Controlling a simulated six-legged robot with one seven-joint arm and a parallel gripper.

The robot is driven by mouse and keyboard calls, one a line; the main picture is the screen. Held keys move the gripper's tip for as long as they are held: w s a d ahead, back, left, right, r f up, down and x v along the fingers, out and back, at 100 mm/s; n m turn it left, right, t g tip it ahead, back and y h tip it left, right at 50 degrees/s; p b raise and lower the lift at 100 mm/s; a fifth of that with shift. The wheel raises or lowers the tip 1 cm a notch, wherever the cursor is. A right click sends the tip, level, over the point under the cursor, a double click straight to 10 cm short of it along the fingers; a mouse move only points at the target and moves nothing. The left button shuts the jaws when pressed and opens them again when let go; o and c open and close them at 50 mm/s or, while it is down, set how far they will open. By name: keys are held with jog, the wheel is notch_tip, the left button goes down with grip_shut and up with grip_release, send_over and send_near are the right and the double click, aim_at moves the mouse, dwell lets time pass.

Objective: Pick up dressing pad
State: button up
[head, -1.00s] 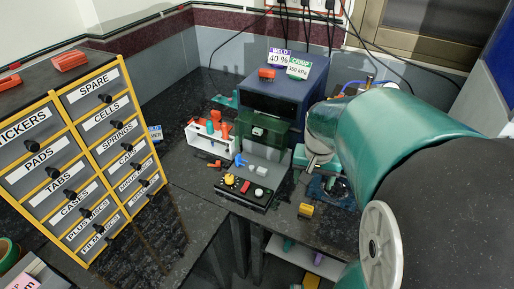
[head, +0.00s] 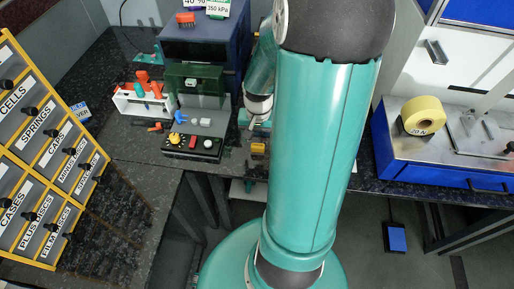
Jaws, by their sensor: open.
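I cannot pick out a dressing pad with certainty in the head view. A small yellow block (head: 258,149) lies on the dark bench just below the end of my arm; I cannot tell what it is. My gripper (head: 252,123) is small and partly hidden behind my large teal arm link. It points down over the bench, to the right of the black control panel, and is open. I see nothing held in it.
A black control panel (head: 192,143) with knobs and a white rack (head: 143,103) of orange-handled tools stand to the left. A labelled drawer cabinet (head: 40,150) is at far left. A steel-topped blue unit (head: 455,165) bears a yellow roll (head: 422,115) at right.

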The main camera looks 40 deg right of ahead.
aim_at(258, 145)
notch_tip(258, 145, down, 5)
jog(key=shift+w+f, duration=0.1)
jog(key=shift+w, duration=0.05)
jog(key=shift+d, duration=0.1)
jog(key=shift+c, duration=0.3)
jog(key=c, duration=1)
